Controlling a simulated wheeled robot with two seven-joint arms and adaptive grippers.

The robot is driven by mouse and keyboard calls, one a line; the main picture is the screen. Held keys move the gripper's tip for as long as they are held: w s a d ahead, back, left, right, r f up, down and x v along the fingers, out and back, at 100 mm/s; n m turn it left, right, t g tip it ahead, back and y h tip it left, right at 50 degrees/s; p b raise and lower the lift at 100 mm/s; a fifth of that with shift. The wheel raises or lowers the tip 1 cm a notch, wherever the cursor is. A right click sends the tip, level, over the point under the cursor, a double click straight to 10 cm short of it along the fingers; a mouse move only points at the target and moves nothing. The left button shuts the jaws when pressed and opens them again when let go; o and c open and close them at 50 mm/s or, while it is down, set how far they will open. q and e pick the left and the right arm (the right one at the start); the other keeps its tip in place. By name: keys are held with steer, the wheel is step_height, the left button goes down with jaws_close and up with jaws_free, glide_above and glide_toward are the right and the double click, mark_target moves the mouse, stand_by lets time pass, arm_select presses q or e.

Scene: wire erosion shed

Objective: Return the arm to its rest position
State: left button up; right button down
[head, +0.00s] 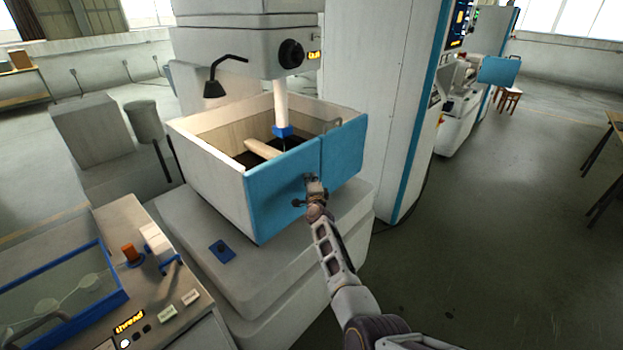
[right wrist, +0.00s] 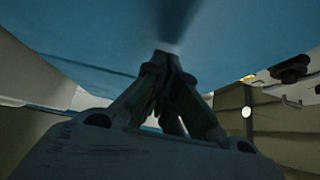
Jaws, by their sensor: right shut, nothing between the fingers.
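My right arm reaches up from the bottom of the head view. Its gripper (head: 310,182) is at the blue front doors (head: 285,190) of the machine's tank, near the seam between the two panels. In the right wrist view the fingers (right wrist: 168,62) are together and empty, close under a blue panel surface (right wrist: 90,30). I cannot tell whether the fingertips touch the panel. My left gripper is not in view.
The open-topped tank (head: 208,160) stands on a grey machine base (head: 190,235). A control console (head: 150,300) is at the lower left. A tall white cabinet (head: 375,90) rises behind the tank.

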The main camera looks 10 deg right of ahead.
steer(key=s+a+f+n+g+y, duration=0.15)
steer(key=s+f, duration=0.25)
steer(key=f, duration=0.4)
steer(key=s+d+f+n+g, duration=0.1)
steer(key=s+f+n, duration=0.2)
steer(key=f, duration=0.5)
steer(key=s+a+f+n+g, duration=0.15)
steer(key=s+f, duration=0.25)
steer(key=f, duration=0.4)
steer(key=s+d+f+n+g+y+b, duration=0.15)
steer(key=s+f+n+g, duration=0.55)
steer(key=s+f, duration=2)
steer(key=s+d+f+n+g, duration=0.2)
steer(key=s+f, duration=0.3)
steer(key=s, duration=0.8)
steer(key=s+d+f+n+g+h, duration=0.1)
steer(key=s+d+f+n+g, duration=0.1)
steer(key=s, duration=1.2)
steer(key=s+d+f+n+g+b, duration=0.1)
steer(key=s+f, duration=0.6)
steer(key=s, duration=0.7)
steer(key=d+n+g, duration=0.1)
steer(key=d+n, duration=0.1)
steer(key=n, duration=0.1)
steer(key=shift+s+d+f+n, duration=0.15)
steer(key=shift+d+f+n, duration=0.05)
steer(key=shift+f+n, duration=0.15)
